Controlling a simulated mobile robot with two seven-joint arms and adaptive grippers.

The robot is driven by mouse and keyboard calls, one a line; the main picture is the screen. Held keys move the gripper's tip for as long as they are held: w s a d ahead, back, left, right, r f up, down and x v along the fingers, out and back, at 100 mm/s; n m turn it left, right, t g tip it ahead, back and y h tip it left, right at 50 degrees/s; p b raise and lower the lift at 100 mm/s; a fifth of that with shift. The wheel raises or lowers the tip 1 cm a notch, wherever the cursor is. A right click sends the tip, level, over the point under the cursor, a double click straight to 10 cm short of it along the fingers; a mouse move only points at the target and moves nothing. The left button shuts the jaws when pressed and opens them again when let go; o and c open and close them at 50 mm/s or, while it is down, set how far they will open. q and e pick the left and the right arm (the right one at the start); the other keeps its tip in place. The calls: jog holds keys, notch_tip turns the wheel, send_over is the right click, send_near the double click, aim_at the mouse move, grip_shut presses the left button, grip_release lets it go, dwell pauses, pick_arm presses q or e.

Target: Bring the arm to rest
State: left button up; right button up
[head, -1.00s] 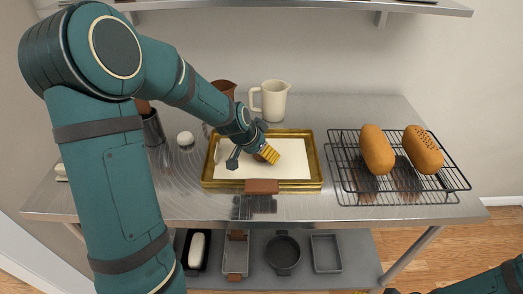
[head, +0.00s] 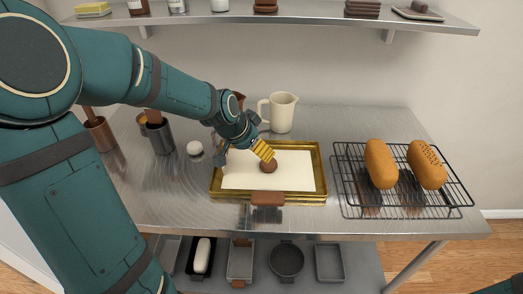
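My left gripper (head: 243,155) is above the left part of a gold-rimmed tray (head: 322,180) lined with a pale sheet. Its fingers are spread apart: one dark finger is on the left, and a yellow-faced one is on the right. No held object shows between them. A small brown ball (head: 268,167) sits on the sheet just below the yellow finger. Only a bit of my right arm shows at the lower right corner; its gripper is out of frame.
A black wire rack (head: 405,209) with two loaves (head: 380,164) stands at right. A cream pitcher (head: 282,112) is behind the tray. A white ball (head: 194,148) and a dark utensil cup (head: 160,138) are at left. Shelves run above and below the steel table.

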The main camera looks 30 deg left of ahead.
pick_arm(q)
jog(key=shift+s+r, duration=0.4)
jog(key=shift+r, duration=0.2)
